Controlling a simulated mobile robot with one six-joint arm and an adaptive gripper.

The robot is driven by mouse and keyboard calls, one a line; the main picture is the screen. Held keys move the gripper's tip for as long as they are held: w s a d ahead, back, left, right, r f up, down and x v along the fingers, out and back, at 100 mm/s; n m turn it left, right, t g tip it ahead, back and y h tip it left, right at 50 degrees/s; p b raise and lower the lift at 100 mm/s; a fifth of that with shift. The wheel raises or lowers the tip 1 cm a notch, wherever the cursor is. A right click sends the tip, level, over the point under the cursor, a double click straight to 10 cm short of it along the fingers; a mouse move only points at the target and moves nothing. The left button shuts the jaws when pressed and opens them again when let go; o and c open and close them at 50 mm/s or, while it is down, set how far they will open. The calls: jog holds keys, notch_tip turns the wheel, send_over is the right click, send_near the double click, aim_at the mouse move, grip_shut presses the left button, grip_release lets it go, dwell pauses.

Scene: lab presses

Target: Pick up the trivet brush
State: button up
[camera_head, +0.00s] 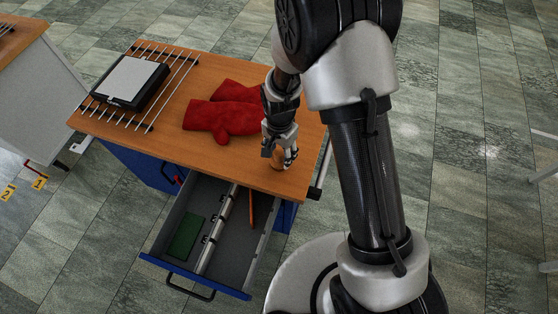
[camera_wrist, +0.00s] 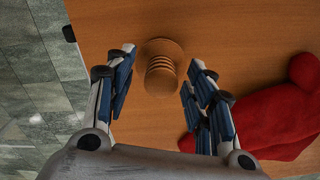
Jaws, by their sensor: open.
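A round, ridged, wood-brown piece (camera_wrist: 160,68), which looks like the trivet brush, stands on the wooden tabletop in the wrist view. My gripper (camera_wrist: 162,58) is open, with its blue-padded fingers on either side of this piece and a visible gap to each. In the head view, my gripper (camera_head: 279,158) points down near the table's right front corner. Only a little of the brown piece (camera_head: 276,163) shows there between the fingers; the rest is hidden.
Red oven mitts (camera_head: 222,112) lie left of my gripper and also show in the wrist view (camera_wrist: 275,118). A wire rack (camera_head: 160,107) with a grey-topped black device (camera_head: 131,79) is farther left. The open drawer (camera_head: 190,268) below holds a green pad (camera_head: 186,237) and an orange strip (camera_head: 251,209).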

aim_at(279, 151)
jog(key=shift+f, duration=0.25)
grip_shut()
dwell(0.4)
jog(key=shift+r, duration=0.1)
notch_tip(279, 151, up, 20)
jog(key=p, duration=0.5)
